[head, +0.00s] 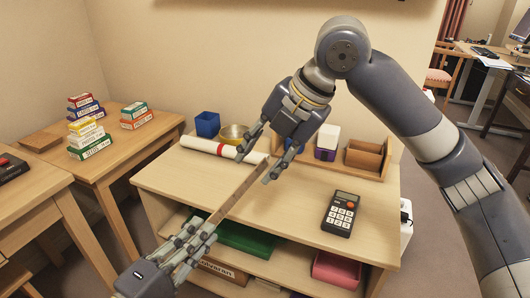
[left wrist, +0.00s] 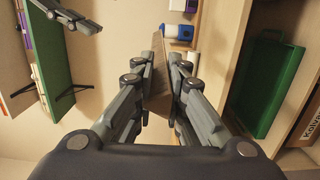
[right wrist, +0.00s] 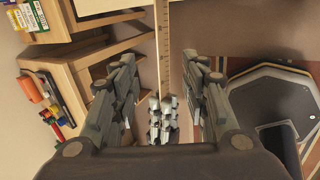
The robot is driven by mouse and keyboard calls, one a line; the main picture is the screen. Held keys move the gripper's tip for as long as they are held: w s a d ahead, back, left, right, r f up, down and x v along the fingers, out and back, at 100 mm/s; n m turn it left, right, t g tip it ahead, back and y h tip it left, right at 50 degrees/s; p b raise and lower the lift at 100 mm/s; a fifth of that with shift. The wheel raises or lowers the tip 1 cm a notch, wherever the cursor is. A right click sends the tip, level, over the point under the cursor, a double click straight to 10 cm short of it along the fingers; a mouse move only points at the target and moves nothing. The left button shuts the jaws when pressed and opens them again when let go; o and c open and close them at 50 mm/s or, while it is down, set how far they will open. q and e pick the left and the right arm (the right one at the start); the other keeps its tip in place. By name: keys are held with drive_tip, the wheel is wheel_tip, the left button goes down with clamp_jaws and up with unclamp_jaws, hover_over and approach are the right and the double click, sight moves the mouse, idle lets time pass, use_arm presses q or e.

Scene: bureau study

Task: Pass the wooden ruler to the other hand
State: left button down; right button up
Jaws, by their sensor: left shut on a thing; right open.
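The wooden ruler (head: 236,196) is a long thin strip held tilted above the front of the desk. My left gripper (head: 203,228) is shut on its near part, and the ruler also shows between those fingers in the left wrist view (left wrist: 158,78). My right gripper (head: 257,166) is open near the ruler's far end. In the right wrist view the ruler (right wrist: 164,50) runs between the two spread fingers, apart from both, with my left gripper (right wrist: 163,115) below on it. Part of the ruler is hidden by the left fingers.
The desk (head: 290,212) has a calculator (head: 341,212) at right. Behind are a white roll with a red band (head: 205,146), a blue cup (head: 207,124), a brass bowl (head: 233,133) and a wooden organizer (head: 365,156). Shelves below hold a green tray (head: 240,238) and a pink box (head: 337,269).

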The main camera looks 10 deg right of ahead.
sight(237, 191)
drive_tip(key=x, duration=1)
drive_tip(key=shift+w+a+f, duration=0.1)
drive_tip(key=shift+a+f, duration=0.05)
drive_tip(key=shift+f, duration=0.15)
clamp_jaws()
use_arm(q)
drive_tip(key=c, duration=1.5)
unclamp_jaws()
drive_tip(key=shift+c, duration=0.2)
